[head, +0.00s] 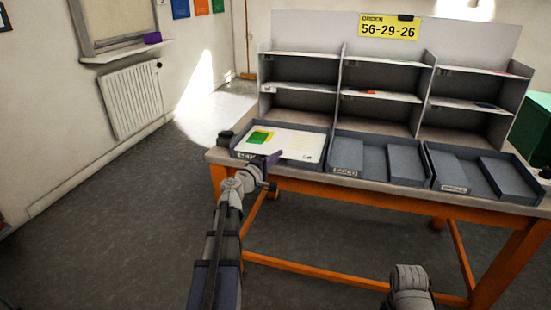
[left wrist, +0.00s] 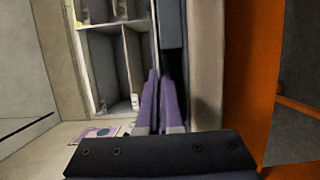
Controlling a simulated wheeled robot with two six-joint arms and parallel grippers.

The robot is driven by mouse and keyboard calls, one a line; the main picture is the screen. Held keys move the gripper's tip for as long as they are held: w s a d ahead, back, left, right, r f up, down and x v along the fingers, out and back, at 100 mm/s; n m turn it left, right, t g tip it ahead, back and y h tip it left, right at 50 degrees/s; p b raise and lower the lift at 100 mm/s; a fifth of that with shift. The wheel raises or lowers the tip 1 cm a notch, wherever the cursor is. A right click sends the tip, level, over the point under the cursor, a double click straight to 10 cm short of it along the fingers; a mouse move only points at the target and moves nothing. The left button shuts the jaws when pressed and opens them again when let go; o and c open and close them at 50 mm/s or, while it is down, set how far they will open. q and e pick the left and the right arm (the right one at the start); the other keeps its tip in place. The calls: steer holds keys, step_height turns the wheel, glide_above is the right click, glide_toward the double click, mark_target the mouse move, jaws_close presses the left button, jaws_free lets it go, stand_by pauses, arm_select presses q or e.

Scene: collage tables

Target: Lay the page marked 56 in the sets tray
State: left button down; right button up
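A white page (head: 290,146) with a green and yellow patch lies flat at the left tray (head: 240,151), whose label is too small to read surely. A small mark near its right corner is unreadable. My left gripper (head: 273,158) is at the page's front edge, over the tray's front wall. In the left wrist view its purple fingers (left wrist: 160,100) are close together, with a thin edge-on sheet between them. The fingers look shut on the page's edge. My right arm shows at the bottom, but its gripper is out of view.
A middle tray (head: 375,138) and a right tray (head: 437,160) look empty. Behind stands a grey shelf unit (head: 342,75) with several compartments, under a yellow sign (head: 388,27) reading 56-29-26. The table (head: 222,157) has orange legs. Open floor lies to the left.

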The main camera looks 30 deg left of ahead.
arm_select(q)
steer(key=c, duration=1)
jaws_free()
steer(key=s, duration=0.7)
steer(key=shift+s+a, duration=0.35)
steer(key=shift+s, duration=0.05)
steer(key=s+d+f+m+g+h, duration=0.25)
steer(key=d+f+m+g, duration=0.3)
steer(key=d, duration=0.95)
steer(key=s+d+f+m+g+h, duration=0.1)
steer(key=d+f+m+g+h, duration=0.5)
steer(key=d, duration=0.8)
steer(key=s+d+f+m+g+y, duration=0.35)
steer(key=s+f+m+y, duration=0.2)
steer(key=s, duration=0.35)
steer(key=s+d+f+m+g+y, duration=0.35)
steer(key=s+d+f+y, duration=0.2)
steer(key=s, duration=0.35)
step_height(320, 180, up, 32)
steer(key=p, duration=3.1)
steer(key=shift+w+a+f, duration=0.25)
steer(key=shift+w+a, duration=0.1)
